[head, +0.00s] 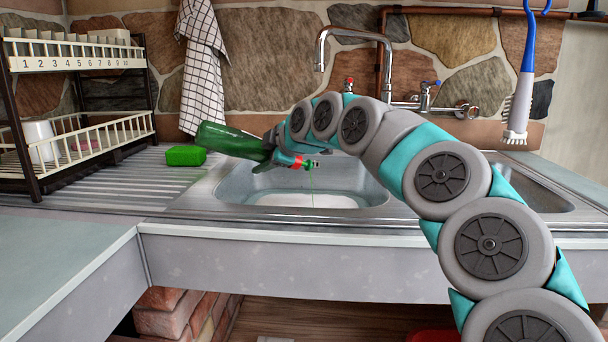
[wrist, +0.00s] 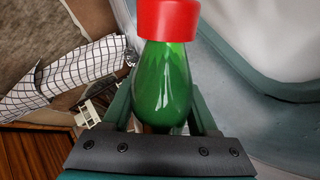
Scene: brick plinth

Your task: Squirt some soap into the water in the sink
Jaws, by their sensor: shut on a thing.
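A green soap bottle (head: 228,140) with a red collar lies tilted nearly level over the sink (head: 245,186), its nozzle end to the right and slightly lower. My gripper (head: 272,153) is shut around the bottle near its neck. The nozzle tip is hidden there.
A green sponge (head: 186,155) lies on the ridged drainboard (head: 120,180). A dish rack (head: 90,135) stands at the left. A checked towel (head: 203,70) hangs on the stone wall. The faucet (head: 350,35) rises behind the sink. A blue-handled brush (head: 522,90) hangs at the right.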

